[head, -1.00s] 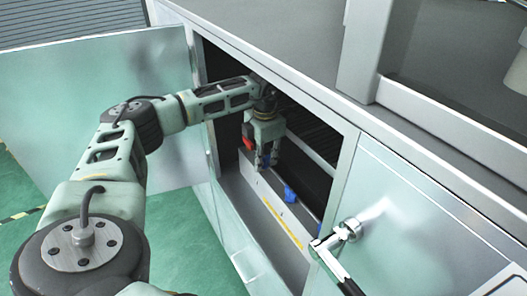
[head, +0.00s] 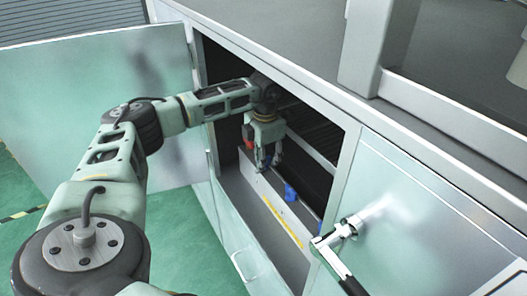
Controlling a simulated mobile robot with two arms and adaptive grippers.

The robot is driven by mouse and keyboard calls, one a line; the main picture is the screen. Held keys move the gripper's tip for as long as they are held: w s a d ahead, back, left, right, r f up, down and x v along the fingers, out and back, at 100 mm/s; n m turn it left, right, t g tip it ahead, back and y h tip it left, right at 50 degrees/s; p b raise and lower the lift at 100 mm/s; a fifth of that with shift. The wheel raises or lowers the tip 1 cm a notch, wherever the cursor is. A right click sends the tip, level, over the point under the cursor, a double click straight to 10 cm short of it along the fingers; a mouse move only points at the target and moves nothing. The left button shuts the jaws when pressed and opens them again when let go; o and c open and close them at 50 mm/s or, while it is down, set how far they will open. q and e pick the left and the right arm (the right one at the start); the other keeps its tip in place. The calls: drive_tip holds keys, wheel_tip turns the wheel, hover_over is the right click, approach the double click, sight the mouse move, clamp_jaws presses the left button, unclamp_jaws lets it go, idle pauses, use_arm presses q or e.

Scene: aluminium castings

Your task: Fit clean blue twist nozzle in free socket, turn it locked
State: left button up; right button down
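My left gripper (head: 268,165) is inside the open cabinet, pointing down above a narrow ledge (head: 268,207). Its fingers look a little apart. A small bit of blue (head: 268,160) shows by the fingertips; I cannot tell whether it is between them or behind them. A blue nozzle (head: 290,193) stands on the ledge, to the right of and below the gripper, apart from it. Whether it is clean, and any free socket, is too small or hidden to tell. My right gripper is not in view.
The open door (head: 105,105) stands to the left of the opening. A closed panel with a metal and black handle (head: 338,236) is at the right. A red part (head: 248,132) shows beside the gripper. The opening's frame (head: 343,180) is close to my arm.

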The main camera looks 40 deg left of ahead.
use_arm(q)
wheel_tip(320, 180, up, 8)
drive_tip(key=shift+d+f, duration=0.15)
drive_tip(key=shift+f, duration=0.1)
idle(0.4)
